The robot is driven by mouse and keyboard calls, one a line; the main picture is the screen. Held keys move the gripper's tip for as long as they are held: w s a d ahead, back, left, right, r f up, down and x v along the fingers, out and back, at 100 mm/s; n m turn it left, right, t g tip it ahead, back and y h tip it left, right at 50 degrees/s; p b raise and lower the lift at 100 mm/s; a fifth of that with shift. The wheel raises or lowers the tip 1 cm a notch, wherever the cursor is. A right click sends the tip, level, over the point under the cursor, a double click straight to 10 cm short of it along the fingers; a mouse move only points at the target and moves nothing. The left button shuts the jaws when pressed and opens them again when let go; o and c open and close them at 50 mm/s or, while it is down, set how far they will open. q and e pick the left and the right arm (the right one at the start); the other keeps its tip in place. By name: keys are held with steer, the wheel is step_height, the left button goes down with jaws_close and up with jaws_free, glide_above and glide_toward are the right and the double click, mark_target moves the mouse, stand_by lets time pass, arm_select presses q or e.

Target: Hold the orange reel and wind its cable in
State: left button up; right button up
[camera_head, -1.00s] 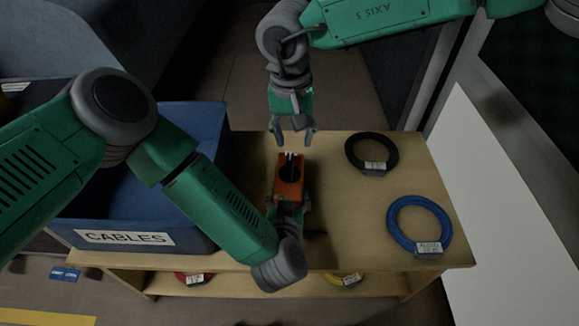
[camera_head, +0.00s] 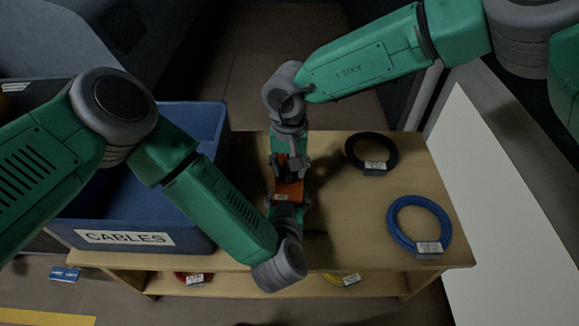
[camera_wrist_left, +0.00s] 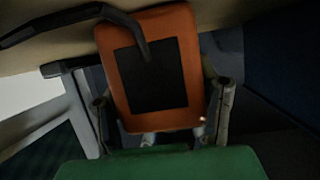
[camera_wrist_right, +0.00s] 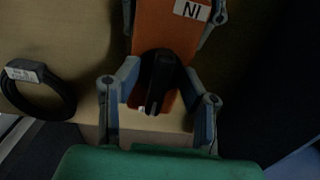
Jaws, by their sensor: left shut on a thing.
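The orange reel (camera_head: 290,190) is held above the wooden table by my left gripper (camera_head: 288,203), which is shut on its near end. In the left wrist view the reel (camera_wrist_left: 185,50) shows a black square face, and a dark cable (camera_wrist_left: 75,17) crosses it. My right gripper (camera_head: 291,162) is at the reel's far end. In the right wrist view the reel (camera_wrist_right: 164,32) has a white "IN" label and a black knob (camera_wrist_right: 156,82). My right fingers (camera_wrist_right: 158,76) stand open on either side of this knob, with gaps seeming to remain.
A black cable coil (camera_head: 390,148) and a blue cable coil (camera_head: 394,228) lie on the table (camera_head: 350,215) to the right. A blue bin (camera_head: 80,223) labelled CABLES stands at the left. Red (camera_head: 180,277) and yellow (camera_head: 331,279) coils lie on the lower shelf.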

steer(key=shift+c, duration=0.4)
jaws_close()
